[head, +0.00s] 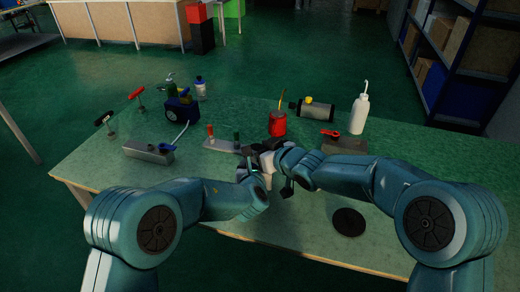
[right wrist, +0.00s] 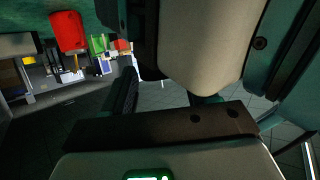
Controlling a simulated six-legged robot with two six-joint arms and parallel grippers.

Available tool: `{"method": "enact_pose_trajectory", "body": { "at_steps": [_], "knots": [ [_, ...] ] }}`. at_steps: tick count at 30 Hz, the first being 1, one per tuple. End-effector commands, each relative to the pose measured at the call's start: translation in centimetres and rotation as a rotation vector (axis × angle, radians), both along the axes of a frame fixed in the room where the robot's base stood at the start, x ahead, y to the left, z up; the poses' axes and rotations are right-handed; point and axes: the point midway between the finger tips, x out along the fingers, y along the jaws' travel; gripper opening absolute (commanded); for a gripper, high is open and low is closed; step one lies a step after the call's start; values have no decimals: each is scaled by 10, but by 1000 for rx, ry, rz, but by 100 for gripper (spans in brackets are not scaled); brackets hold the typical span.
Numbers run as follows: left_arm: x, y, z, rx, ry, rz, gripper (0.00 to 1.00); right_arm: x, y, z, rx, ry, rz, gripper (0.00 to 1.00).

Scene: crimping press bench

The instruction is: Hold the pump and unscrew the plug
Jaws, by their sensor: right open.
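I cannot tell for sure which thing is the pump. A blue machine (head: 180,108) with a dark round face stands at the back left of the table. A dark cylinder (head: 318,110) with a yellow knob (head: 309,100) lies at the back right. No plug can be made out. My right gripper (head: 286,186) is open near the middle of the table, close beside my left gripper (head: 256,180). The left jaws are too small and covered to read. Whether anything lies between the two grippers is hidden. In the right wrist view, pale and teal arm parts fill most of the picture.
Behind the grippers stand a red can (head: 278,124) and a grey plate (head: 222,145) with red and green pegs. A block with a blue lever (head: 150,150) is left; a red-handled block (head: 344,145) and white bottle (head: 360,113) are right. A dark disc (head: 348,222) lies front right.

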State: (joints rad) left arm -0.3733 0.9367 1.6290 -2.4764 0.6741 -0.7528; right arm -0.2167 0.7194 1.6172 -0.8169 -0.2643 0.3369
Motion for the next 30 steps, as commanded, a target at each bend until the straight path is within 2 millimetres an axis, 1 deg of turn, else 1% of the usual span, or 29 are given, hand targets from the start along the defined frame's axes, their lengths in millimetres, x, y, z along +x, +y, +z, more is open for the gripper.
{"method": "enact_pose_trajectory", "body": {
  "at_steps": [4, 5, 6, 8, 9, 10, 11, 12, 13, 23, 26, 30],
  "knots": [
    [0, 0, 0, 0, 0, 0, 32, 0, 0, 0, 0, 0, 0, 58],
    [0, 0, 0, 0, 0, 0, 32, 0, 0, 0, 0, 0, 0, 51],
    [0, 0, 0, 0, 0, 0, 32, 0, 0, 0, 0, 0, 0, 38],
    [0, 0, 0, 0, 0, 0, 32, 0, 0, 0, 0, 0, 0, 19],
    [0, 0, 0, 0, 0, 0, 32, 0, 0, 0, 0, 0, 0, 14],
    [0, 0, 0, 0, 0, 0, 32, 0, 0, 0, 0, 0, 0, 14],
    [0, 0, 0, 0, 0, 0, 32, 0, 0, 1, 1, -1, 0, 54],
    [0, 0, 0, 0, 0, 0, 32, 0, 0, 1, 1, -1, 0, 67],
    [0, 0, 0, 0, 0, 0, 32, 0, 0, 1, 1, -1, 0, 74],
    [0, 0, 0, 0, -1, 0, 32, -2, -2, 2, 1, -1, 0, 74],
    [0, 0, 0, 0, 0, 0, 32, -10, -8, 6, 2, 0, -2, 74],
    [0, 0, 0, 0, 0, 0, 32, -33, -24, 19, 2, -2, -2, 74]
  ]
}}
